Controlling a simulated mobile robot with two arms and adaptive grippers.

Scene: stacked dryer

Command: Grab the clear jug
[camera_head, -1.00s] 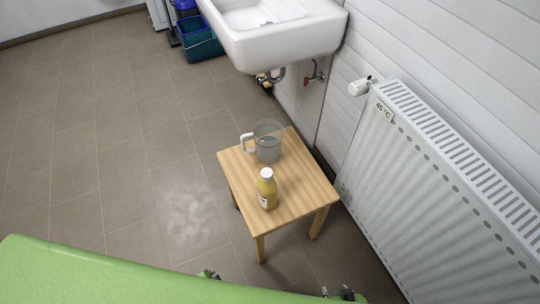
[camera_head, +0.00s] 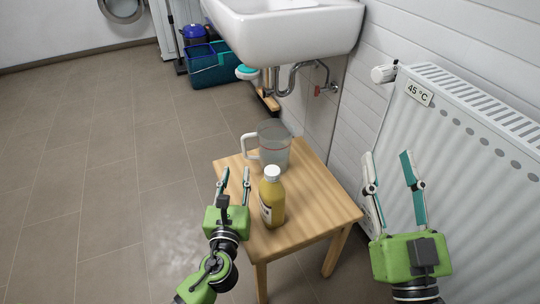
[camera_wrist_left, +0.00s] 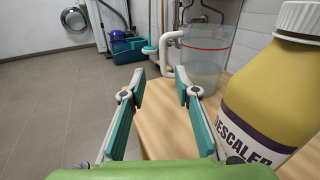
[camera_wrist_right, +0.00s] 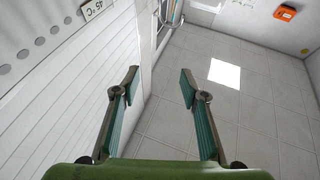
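The clear jug (camera_head: 275,150) stands upright on the wooden stool (camera_head: 310,210), towards its back. Its white handle (camera_head: 248,146) points left in the head view. The jug also shows in the left wrist view (camera_wrist_left: 204,62), beyond the fingertips and slightly right. My left gripper (camera_head: 235,176) is open and empty over the stool's left side, in front of the jug and left of the yellow descaler bottle (camera_head: 271,200). In the left wrist view the bottle (camera_wrist_left: 265,95) is close on the right. My right gripper (camera_head: 388,160) is open and empty in front of the radiator.
The radiator (camera_head: 470,150) stands along the right wall. A white sink (camera_head: 285,35) with a drain pipe (camera_head: 285,82) hangs behind the stool. Blue bins (camera_head: 212,65) stand at the back. The tiled floor (camera_head: 90,170) at left is clear.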

